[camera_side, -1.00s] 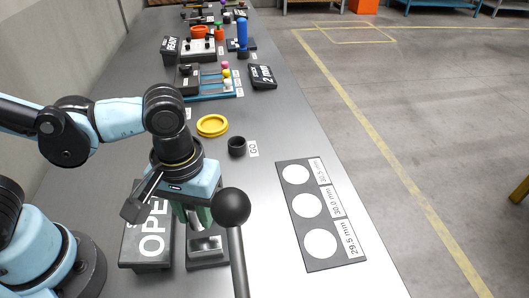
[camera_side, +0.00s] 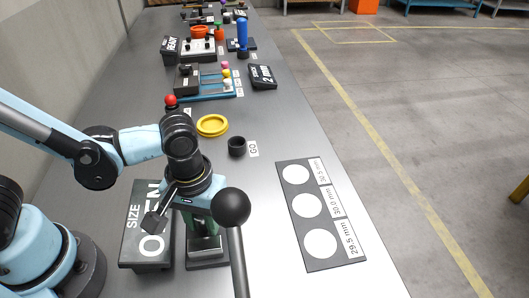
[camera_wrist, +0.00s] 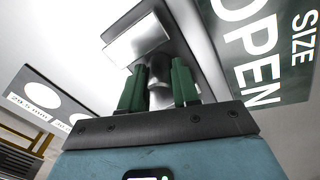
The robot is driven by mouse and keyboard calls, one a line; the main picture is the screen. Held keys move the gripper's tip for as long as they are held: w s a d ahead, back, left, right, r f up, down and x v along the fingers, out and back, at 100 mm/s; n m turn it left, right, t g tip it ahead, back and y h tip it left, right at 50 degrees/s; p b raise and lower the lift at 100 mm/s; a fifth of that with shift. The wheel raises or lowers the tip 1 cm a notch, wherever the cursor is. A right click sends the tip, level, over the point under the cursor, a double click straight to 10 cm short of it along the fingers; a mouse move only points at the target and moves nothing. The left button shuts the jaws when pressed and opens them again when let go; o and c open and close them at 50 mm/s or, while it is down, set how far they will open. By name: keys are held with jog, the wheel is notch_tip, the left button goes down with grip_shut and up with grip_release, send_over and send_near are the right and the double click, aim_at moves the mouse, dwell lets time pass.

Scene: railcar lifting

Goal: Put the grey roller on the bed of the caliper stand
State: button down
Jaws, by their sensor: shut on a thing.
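My gripper (camera_side: 204,224) points down over the caliper stand (camera_side: 208,264), a dark base with a bright metal block. In the wrist view, its green fingers (camera_wrist: 159,72) are shut on the grey roller (camera_wrist: 157,66), a short metal cylinder between the fingertips. The stand's bright block (camera_wrist: 138,40) lies just beyond the roller there. I cannot tell whether the roller touches the bed. In the side view the roller is hidden by my gripper.
A dark SIZE OPEN sign (camera_side: 148,225) stands close on the left of the stand. A black ball on a rod (camera_side: 231,207) rises close at the right. A card with white circles (camera_side: 320,215) lies further right. A yellow ring (camera_side: 212,125) and black cup (camera_side: 237,147) lie behind.

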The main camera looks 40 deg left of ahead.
jog(key=shift+f, duration=0.15)
jog(key=c, duration=0.8)
grip_release()
notch_tip(320, 180, up, 12)
jog(key=shift+r, duration=0.1)
jog(key=shift+w+a+f+m+t, duration=0.1)
jog(key=shift+w+a+m+t, duration=0.85)
jog(key=shift+a, duration=1.5)
jog(key=shift+w+a+f+m+t, duration=0.1)
jog(key=shift+w+a+m+t, duration=0.4)
jog(key=shift+w+a+t, duration=1.4)
jog(key=shift+w+a+f+m+t, duration=0.1)
jog(key=shift+w+a+m+t, duration=0.45)
jog(key=shift+a, duration=2.5)
jog(key=shift+s, duration=0.25)
